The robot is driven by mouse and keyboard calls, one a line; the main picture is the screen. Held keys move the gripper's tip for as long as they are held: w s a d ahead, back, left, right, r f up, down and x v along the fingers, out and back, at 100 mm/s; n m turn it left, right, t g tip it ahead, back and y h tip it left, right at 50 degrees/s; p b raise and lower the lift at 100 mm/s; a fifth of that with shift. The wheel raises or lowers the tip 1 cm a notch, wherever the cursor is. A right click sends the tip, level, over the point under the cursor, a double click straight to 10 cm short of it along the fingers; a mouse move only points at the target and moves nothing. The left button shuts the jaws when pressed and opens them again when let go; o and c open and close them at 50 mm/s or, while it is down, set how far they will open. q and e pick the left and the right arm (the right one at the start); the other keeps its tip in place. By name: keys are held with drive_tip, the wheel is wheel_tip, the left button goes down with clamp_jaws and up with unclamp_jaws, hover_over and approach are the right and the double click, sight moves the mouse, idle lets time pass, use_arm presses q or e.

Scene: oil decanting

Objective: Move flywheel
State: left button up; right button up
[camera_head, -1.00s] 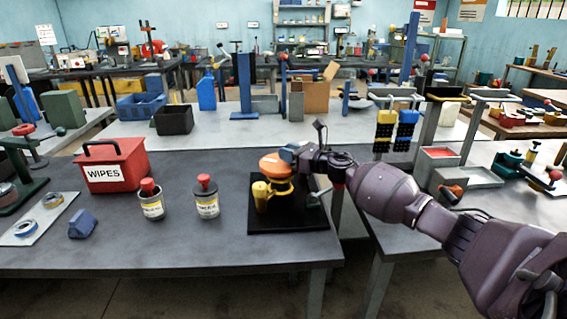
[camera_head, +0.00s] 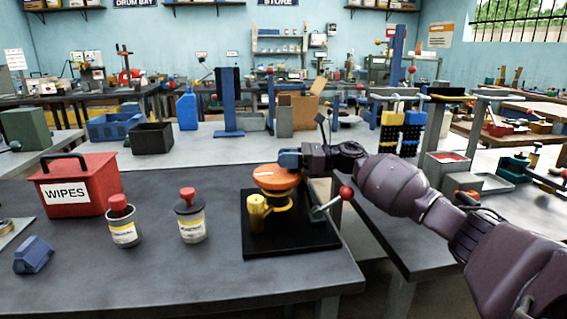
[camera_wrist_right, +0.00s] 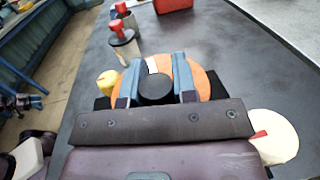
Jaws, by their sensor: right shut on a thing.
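The flywheel is an orange disc (camera_head: 275,177) on a yellow fixture (camera_head: 258,212) that stands on a black base plate (camera_head: 290,243). In the wrist view the orange disc (camera_wrist_right: 206,82) shows on both sides of a black round hub (camera_wrist_right: 156,89). My right gripper (camera_head: 289,159) reaches the disc's top from the right. Its two blue fingers (camera_wrist_right: 155,80) lie on either side of the hub and are shut on it. The disc still sits over the fixture; any gap beneath it is hard to judge. My left gripper is not in view.
Two grey cans with red tops (camera_head: 191,222) (camera_head: 123,228) and a red WIPES box (camera_head: 80,188) stand left on the grey table (camera_head: 170,275). A lever with a red ball (camera_head: 345,193) juts right of the fixture. The table's front is clear.

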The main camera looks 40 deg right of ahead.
idle(0.4)
drive_tip(key=o, duration=0.9)
drive_tip(key=shift+a, duration=0.1)
drive_tip(key=p+v, duration=0.1)
drive_tip(key=v, duration=0.9)
drive_tip(key=shift+s+d, duration=0.15)
drive_tip(key=shift+d, duration=0.2)
